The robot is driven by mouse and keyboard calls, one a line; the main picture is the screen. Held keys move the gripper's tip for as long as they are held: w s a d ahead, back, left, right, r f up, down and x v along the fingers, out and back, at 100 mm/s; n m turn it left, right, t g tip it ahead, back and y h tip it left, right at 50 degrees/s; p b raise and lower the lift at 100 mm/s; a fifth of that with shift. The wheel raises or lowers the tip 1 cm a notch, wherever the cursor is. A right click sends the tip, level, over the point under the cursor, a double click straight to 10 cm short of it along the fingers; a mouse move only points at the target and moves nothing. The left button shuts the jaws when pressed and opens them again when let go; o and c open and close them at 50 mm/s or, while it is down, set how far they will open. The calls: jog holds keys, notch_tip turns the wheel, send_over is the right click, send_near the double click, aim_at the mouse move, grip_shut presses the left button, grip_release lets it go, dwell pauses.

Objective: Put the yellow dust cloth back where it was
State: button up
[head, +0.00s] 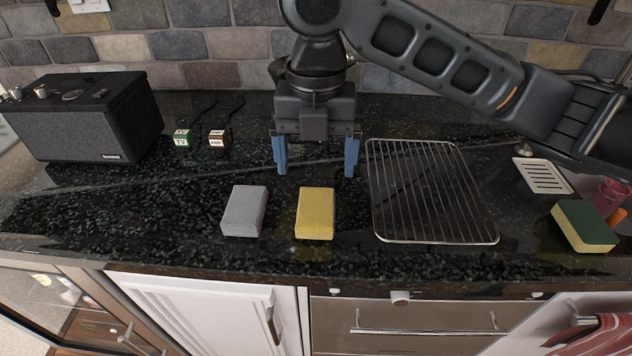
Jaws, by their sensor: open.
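The yellow dust cloth (315,213) is a folded yellow block lying flat on the dark stone counter, near its front edge. A similar grey block (245,211) lies just left of it, with a small gap between them. My gripper (316,170) points down over the counter behind the two blocks. Its two blue fingers are wide apart with nothing between them. The yellow cloth is in front of the fingers and apart from them.
A wire rack (430,190) lies right of the yellow cloth. A green and yellow sponge (583,226) and a white slotted dish (542,176) are farther right. A black speaker (90,120) and small labelled blocks, one green (181,139) and one brown (216,139), stand at left. The counter left of the grey block is clear.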

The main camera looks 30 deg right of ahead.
jog(key=shift+r, duration=1.35)
